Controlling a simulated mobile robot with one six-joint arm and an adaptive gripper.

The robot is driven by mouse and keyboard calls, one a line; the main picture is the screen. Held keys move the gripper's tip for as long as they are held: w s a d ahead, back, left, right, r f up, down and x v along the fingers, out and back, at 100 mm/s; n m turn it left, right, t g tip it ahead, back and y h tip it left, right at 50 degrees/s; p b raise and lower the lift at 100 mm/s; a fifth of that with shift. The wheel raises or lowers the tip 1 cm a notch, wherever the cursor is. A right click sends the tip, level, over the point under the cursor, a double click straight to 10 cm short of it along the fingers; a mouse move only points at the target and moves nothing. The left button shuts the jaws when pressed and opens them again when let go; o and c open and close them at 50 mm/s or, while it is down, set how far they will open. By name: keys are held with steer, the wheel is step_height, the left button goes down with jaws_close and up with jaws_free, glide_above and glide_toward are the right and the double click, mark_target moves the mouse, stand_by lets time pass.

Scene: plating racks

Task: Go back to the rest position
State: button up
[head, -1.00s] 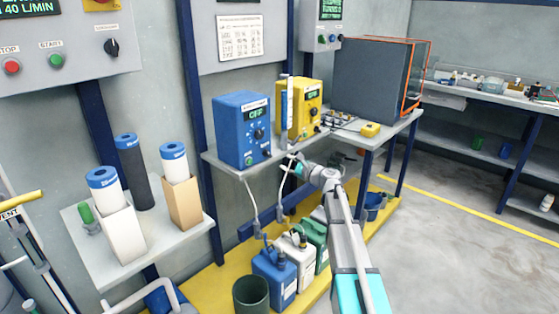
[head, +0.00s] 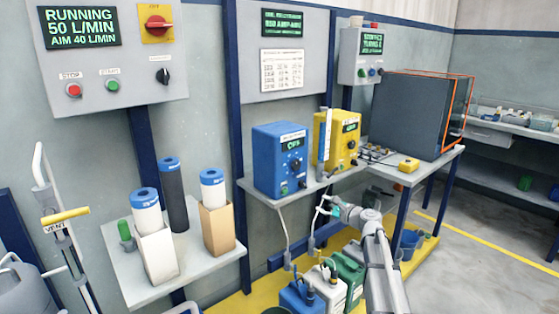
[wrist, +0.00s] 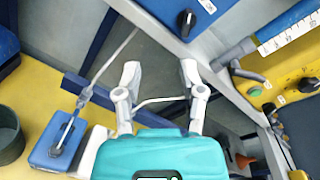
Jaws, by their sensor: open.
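My gripper (head: 325,206) is open and empty in the head view, just in front of and below the edge of the shelf that holds the two pump boxes. In the wrist view my gripper (wrist: 160,78) shows both fingers spread apart, with a pale tube passing behind them. The blue pump box (head: 281,160) reads OFF. The yellow pump box (head: 336,140) stands to its right, its display too small to read.
Blue, white and green jugs (head: 349,272) stand on the yellow floor platform below my arm. A shelf at left (head: 126,275) holds cartridges in boxes. A big dark cabinet (head: 410,112) stands on the right bench. The grey floor at right is clear.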

steer(key=s+a+f+n+g+h, duration=0.2)
steer(key=s+a+f+n+g, duration=0.3)
steer(key=s, duration=0.4)
steer(key=s+a+f+n+g+h, duration=0.2)
steer(key=s+a+f+n+g, duration=0.2)
steer(key=s+f+n, duration=0.4)
steer(key=s+d+f+n+g+h, duration=0.2)
steer(key=s+n+h, duration=0.15)
steer(key=s, duration=0.55)
steer(key=s+d+f+n+g+h, duration=0.2)
steer(key=s+n+g+h, duration=0.15)
steer(key=s, duration=0.45)
step_height(320, 180, up, 26)
steer(key=t+p, duration=0.1)
steer(key=p, duration=2.5)
steer(key=shift+w, duration=0.15)
steer(key=shift+o, duration=0.4)
